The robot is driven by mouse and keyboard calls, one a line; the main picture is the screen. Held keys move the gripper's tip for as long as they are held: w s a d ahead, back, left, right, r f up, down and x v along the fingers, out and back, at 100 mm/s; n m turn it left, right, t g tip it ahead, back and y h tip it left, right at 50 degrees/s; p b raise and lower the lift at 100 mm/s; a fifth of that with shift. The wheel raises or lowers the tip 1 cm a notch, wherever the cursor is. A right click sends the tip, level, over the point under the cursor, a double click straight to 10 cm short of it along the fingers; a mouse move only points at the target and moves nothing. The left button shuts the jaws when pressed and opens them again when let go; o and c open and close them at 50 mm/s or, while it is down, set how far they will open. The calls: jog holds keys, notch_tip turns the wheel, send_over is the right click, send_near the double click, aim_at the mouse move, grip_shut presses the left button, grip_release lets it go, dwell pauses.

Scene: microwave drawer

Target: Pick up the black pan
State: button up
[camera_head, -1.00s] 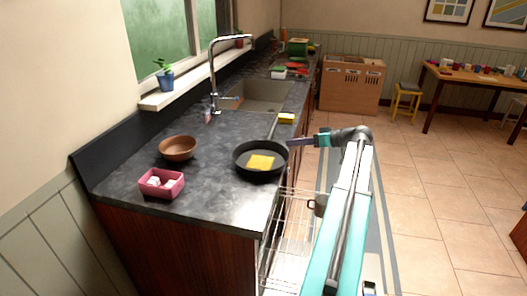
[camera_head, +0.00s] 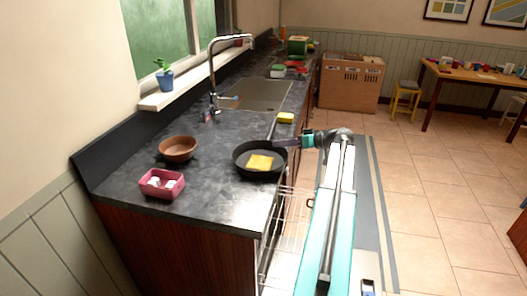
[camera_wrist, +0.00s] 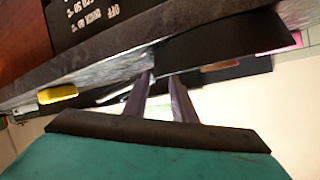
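The black pan (camera_head: 240,165) sits on the dark countertop near its right edge, with a flat yellow item (camera_head: 260,162) inside. Its handle (camera_head: 272,127) points away toward the sink. My gripper (camera_head: 279,143) is at the pan's right side, close to where the handle meets the rim. In the wrist view the two fingers (camera_wrist: 162,76) are apart, with nothing clearly held between them. The pan's dark side (camera_wrist: 220,40) fills the upper right of that view, just beyond the fingertips. I cannot tell whether the fingers touch the pan.
A yellow sponge (camera_head: 286,118) lies right of the handle, near the sink (camera_head: 262,94). A brown bowl (camera_head: 178,149) and a pink box (camera_head: 162,186) with white items stand left of the pan. An open wire rack (camera_head: 285,228) is below the counter edge beside my arm.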

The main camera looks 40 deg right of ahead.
aim_at(266, 144)
jog(key=shift+p+x, duration=0.45)
jog(key=shift+x, duration=1.35)
jog(key=shift+d, duration=0.15)
grip_shut()
jog(key=shift+r, duration=0.1)
